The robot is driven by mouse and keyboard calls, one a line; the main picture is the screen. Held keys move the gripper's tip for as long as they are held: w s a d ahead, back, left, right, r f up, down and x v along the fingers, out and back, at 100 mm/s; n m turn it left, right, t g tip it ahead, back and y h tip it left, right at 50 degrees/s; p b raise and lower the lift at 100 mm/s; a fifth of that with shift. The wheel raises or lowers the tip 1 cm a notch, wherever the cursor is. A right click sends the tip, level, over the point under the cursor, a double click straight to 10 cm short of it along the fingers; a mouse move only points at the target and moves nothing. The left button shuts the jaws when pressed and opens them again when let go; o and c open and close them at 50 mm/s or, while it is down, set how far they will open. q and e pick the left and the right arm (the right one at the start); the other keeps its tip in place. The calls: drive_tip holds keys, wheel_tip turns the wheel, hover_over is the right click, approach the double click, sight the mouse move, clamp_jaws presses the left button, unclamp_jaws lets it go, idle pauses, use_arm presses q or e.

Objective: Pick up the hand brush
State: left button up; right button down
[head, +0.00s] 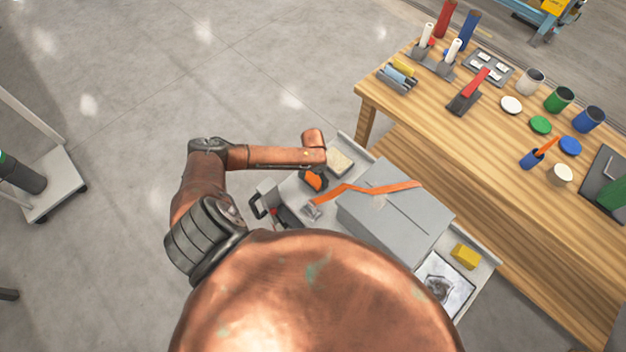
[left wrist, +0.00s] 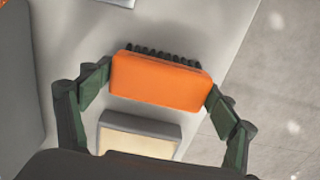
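The hand brush has an orange block and short dark bristles. In the left wrist view the hand brush (left wrist: 162,80) lies between the two green-padded fingertips of my left gripper (left wrist: 160,82). The pads meet both ends of the orange block, with no gap visible. In the head view the brush (head: 314,180) shows over the grey cart, just below the end of my left arm. My wrist hides most of the gripper there. I cannot tell whether the brush is clear of the surface. My right gripper is not in view.
A beige-topped grey block (left wrist: 138,140) is beside the brush. On the cart (head: 488,262) stand a grey box (head: 385,222) with an orange strap and a yellow block (head: 465,255). A wooden workbench (head: 465,150) with jars and tools is behind.

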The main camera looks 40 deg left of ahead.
sight(313, 177)
use_arm(q)
drive_tip(key=c, duration=0.7)
wheel_tip(313, 177, up, 10)
drive_tip(key=shift+r+p, duration=0.1)
drive_tip(key=shift+p, duration=0.65)
